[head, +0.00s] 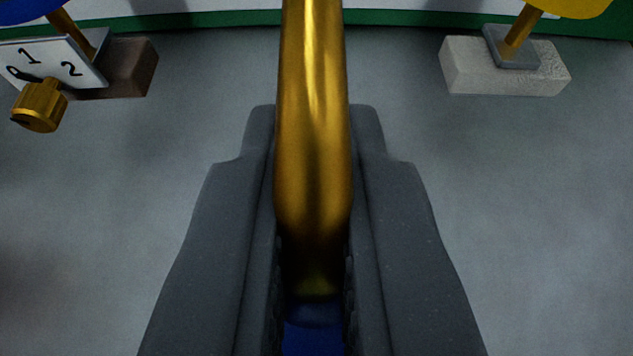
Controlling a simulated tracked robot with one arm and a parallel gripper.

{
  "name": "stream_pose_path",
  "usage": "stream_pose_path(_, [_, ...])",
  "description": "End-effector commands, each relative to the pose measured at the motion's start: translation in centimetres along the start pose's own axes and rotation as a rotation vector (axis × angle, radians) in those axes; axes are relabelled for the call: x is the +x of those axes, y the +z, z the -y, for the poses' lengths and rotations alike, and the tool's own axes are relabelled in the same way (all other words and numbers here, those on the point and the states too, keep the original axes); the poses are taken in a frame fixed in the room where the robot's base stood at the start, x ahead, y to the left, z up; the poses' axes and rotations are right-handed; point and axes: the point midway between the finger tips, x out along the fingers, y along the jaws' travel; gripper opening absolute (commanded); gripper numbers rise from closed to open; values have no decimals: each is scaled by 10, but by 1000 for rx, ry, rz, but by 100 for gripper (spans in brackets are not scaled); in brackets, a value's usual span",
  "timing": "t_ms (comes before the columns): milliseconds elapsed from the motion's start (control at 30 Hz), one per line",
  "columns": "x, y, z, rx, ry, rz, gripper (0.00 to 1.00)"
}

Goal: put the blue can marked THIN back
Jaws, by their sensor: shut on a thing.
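My gripper (313,150) is in the middle of the head view, its two dark grey fingers closed on a shiny gold spout-like part. This gold part runs up from between the fingers and out of the top of the frame. At its lower end a patch of blue shows between the jaws, which looks like part of the blue can (313,340). The fingers hide most of the can, and no THIN marking can be read.
At upper left, a brown block (130,68) stands by a white number plate (48,62) with a gold knob (39,105). At upper right, a pale grey block (505,78) carries a gold post (520,30) under a yellow round thing (575,6). A green edge (400,17) runs behind. Grey floor between is clear.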

Motion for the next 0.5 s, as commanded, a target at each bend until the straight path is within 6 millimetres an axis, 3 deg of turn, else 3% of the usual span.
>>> stream_pose_path(33, [0, -1, 0, 0, 0, -1, 0])
stream_pose_path(67, [0, -1, 0, 0, 0, -1, 17])
stream_pose_path(100, [0, -1, 0, 0, 0, -1, 28])
stream_pose_path(133, [0, -1, 0, 0, 0, -1, 31])
stream_pose_path(500, [-4, -2, 0, 0, 0, -1, 31])
